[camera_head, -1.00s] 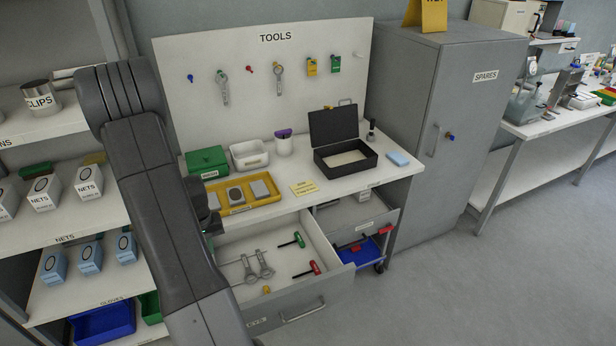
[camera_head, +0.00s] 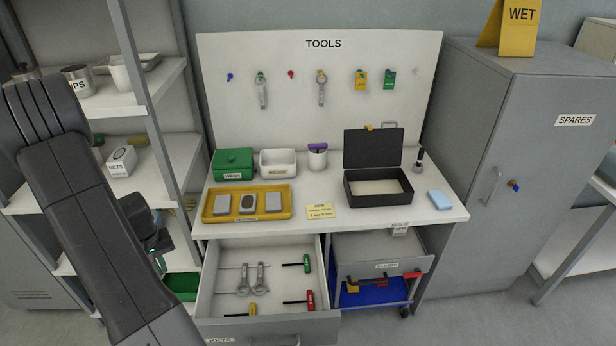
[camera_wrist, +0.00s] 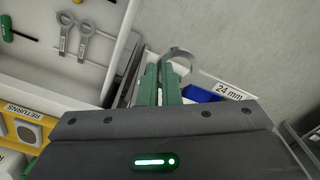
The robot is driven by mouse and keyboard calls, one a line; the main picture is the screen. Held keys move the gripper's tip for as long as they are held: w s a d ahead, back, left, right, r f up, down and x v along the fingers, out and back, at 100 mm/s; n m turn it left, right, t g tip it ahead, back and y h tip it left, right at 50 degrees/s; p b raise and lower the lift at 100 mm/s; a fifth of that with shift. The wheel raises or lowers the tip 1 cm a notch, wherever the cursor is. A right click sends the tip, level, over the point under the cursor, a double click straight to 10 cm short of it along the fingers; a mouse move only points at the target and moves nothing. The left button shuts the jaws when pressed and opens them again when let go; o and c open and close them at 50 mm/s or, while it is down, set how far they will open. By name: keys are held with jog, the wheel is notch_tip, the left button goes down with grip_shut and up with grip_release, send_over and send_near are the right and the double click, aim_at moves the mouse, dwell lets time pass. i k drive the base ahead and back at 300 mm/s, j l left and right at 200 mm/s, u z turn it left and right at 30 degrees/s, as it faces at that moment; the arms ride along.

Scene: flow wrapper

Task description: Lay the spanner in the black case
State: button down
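The black case (camera_head: 378,202) stands open on the right part of the bench, its lid raised at the back and its pale inside looking empty. My gripper (camera_wrist: 161,80) has green fingers closed around the shank of a grey spanner (camera_wrist: 190,66). The spanner's ring end sticks out past the fingertips, and a white "24 mm" label shows beside it. In the head view my gripper (camera_head: 158,242) is mostly hidden by my arm, left of the bench, and the held spanner cannot be made out there.
An open drawer (camera_head: 268,314) below the bench holds two more spanners (camera_head: 251,280) and coloured-handled tools. A yellow tray (camera_head: 247,216), green box (camera_head: 233,164), white bin (camera_head: 278,163), cup (camera_head: 317,157) and blue block (camera_head: 440,200) are on the bench. Bench room before the case is clear.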

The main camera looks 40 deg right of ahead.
aim_at(375, 191)
jog(key=k+l+u, duration=0.1)
jog(key=l, duration=0.3)
jog(key=k+l+u, duration=0.1)
jog(key=l, duration=0.3)
jog(key=k+l, duration=0.2)
jog(key=l, duration=0.15)
jog(key=k+l+u, duration=0.15)
jog(key=l, duration=0.25)
jog(key=k+l+u, duration=0.1)
jog(key=l, duration=0.3)
jog(key=k+l, duration=0.15)
jog(key=l, duration=0.2)
jog(key=k+l, duration=0.2)
jog(key=l, duration=0.15)
jog(key=k+l, duration=0.15)
jog(key=l, duration=0.2)
jog(key=k+l, duration=0.15)
jog(key=l, duration=0.2)
jog(key=k+l, duration=0.15)
jog(key=l, duration=0.2)
jog(key=i+l, duration=0.2)
jog(key=i, duration=0.2)
jog(key=i+l, duration=0.15)
jog(key=i, duration=0.25)
